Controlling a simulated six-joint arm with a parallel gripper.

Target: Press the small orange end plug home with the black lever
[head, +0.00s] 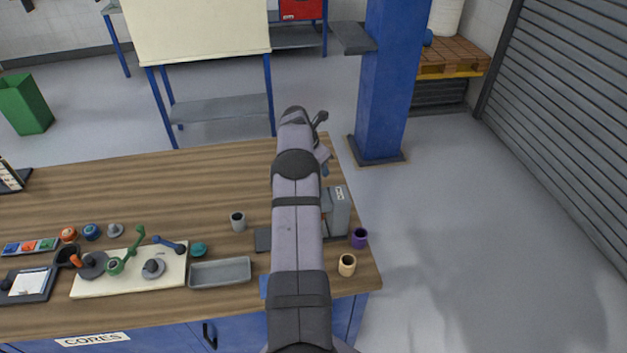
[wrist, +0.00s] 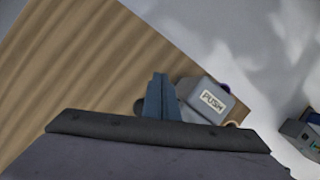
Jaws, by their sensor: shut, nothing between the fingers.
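My gripper (wrist: 159,77) is shut and empty, its blue-grey fingers beside the grey PUSH block in the wrist view. In the head view the gripper (head: 325,168) is small and partly hidden by my arm, over the bench's right end. A small orange piece (head: 75,261) sits at the left of the cream board, close to a dark round part (head: 92,265). A larger orange piece (head: 69,234) lies behind the board. I cannot tell which is the end plug. No black lever shows clearly; a green lever (head: 136,243) and a blue lever (head: 170,245) show at the board.
The grey block (head: 340,205) marked PUSH (wrist: 212,102) stands at the bench's right end, near a purple cup (head: 359,238) and a tan cup (head: 347,265). A grey tray (head: 220,272) lies right of the cream board (head: 118,285).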

